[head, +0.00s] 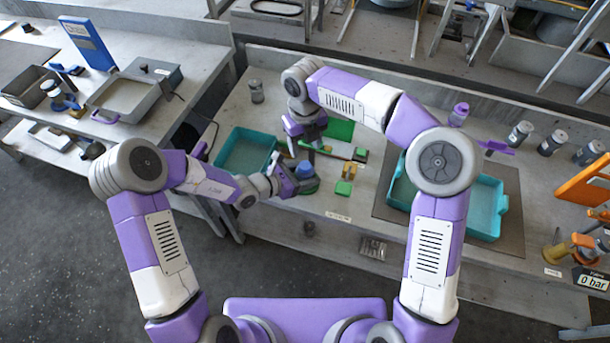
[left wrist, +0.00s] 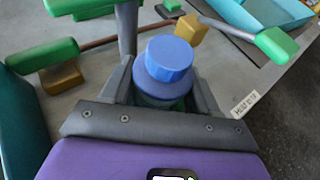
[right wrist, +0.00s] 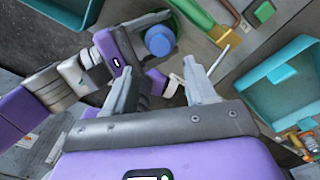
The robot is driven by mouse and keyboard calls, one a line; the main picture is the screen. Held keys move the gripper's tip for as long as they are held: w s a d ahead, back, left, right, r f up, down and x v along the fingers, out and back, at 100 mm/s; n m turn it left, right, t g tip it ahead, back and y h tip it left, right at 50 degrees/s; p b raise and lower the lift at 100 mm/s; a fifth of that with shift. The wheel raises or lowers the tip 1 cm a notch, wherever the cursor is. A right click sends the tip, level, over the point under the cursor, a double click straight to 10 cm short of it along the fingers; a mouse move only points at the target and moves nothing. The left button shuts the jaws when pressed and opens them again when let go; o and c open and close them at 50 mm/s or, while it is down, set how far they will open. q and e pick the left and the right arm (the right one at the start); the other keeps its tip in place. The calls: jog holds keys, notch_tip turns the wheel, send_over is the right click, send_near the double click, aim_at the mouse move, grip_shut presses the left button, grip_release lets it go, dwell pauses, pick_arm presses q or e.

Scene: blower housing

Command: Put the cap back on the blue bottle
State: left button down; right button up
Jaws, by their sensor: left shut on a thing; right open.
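The blue bottle (left wrist: 155,78) stands upright between the fingers of my left gripper (left wrist: 162,90), which is shut on it. A round blue cap (left wrist: 169,58) sits on its top; I cannot tell whether it is fully seated. In the head view the blue top (head: 305,170) shows just right of my left gripper (head: 290,180). The right wrist view shows the blue top (right wrist: 159,41) too. My right gripper (right wrist: 160,82) is open and empty. In the head view my right gripper (head: 303,132) is behind the bottle. The lower bottle is hidden by the fingers.
A teal tray (head: 247,150) lies left of the bottle, and a larger teal tray (head: 487,212) lies to the right on a dark mat. Green and yellow pieces (head: 344,188) lie near the bottle. Several lidded jars (head: 520,133) stand at the right. The front table edge is close.

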aim_at(305, 165)
jog(key=shift+f, duration=4)
grip_shut()
jog(key=m, duration=0.3)
jog(key=shift+o, duration=0.2)
grip_release()
jog(key=shift+r, duration=0.1)
